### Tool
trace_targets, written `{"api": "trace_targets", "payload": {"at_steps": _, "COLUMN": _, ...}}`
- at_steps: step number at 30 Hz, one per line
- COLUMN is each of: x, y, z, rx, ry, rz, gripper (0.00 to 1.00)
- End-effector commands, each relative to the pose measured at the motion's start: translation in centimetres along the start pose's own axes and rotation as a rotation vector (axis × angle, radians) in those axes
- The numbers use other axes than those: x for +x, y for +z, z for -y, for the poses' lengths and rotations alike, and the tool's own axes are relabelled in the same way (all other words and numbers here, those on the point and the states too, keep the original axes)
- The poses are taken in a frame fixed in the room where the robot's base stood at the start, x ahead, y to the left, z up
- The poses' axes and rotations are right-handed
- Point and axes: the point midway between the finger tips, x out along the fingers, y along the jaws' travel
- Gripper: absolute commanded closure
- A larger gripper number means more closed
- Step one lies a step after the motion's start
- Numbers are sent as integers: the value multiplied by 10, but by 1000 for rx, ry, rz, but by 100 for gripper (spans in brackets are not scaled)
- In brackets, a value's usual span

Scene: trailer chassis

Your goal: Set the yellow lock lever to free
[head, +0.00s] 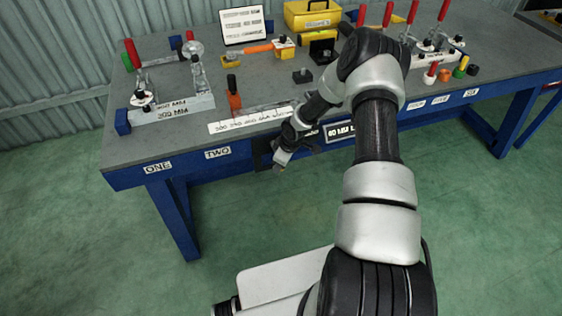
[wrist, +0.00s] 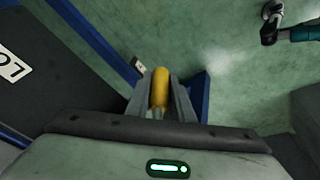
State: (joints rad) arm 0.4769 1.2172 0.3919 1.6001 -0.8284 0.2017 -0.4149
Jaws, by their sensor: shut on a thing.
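The yellow lock lever (wrist: 161,86) shows in the wrist view as a rounded yellow bar between the two fingers of my gripper (wrist: 160,102). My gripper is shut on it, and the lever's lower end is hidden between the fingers. In the head view my gripper (head: 281,160) is at the front edge of the bench, just below the top. The lever cannot be made out there, so which position it is in cannot be told.
The grey bench top (head: 190,135) holds clamp fixtures with red handles, a yellow box (head: 312,16) and a white sign (head: 242,26). A blue bench leg (head: 180,222) stands left of my gripper. The green floor in front is clear.

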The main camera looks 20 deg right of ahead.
Motion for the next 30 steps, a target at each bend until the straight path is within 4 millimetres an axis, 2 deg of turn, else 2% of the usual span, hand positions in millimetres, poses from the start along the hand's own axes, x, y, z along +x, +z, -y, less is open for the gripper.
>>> {"api": "trace_targets", "payload": {"at_steps": 9, "x": 0, "y": -1, "z": 0, "rx": 4, "ry": -1, "rz": -4, "gripper": 100}}
{"api": "trace_targets", "payload": {"at_steps": 10, "x": 0, "y": -1, "z": 0, "rx": 4, "ry": -1, "rz": -4, "gripper": 78}}
{"api": "trace_targets", "payload": {"at_steps": 11, "x": 0, "y": -1, "z": 0, "rx": 4, "ry": -1, "rz": -3, "gripper": 72}}
{"api": "trace_targets", "payload": {"at_steps": 21, "x": -2, "y": -1, "z": 0, "rx": 2, "ry": 0, "rz": -2, "gripper": 71}}
{"api": "trace_targets", "payload": {"at_steps": 26, "x": -22, "y": -1, "z": -1, "rx": 1, "ry": 1, "rz": -3, "gripper": 71}}
{"api": "trace_targets", "payload": {"at_steps": 30, "x": -54, "y": -1, "z": -2, "rx": 4, "ry": 3, "rz": -3, "gripper": 71}}
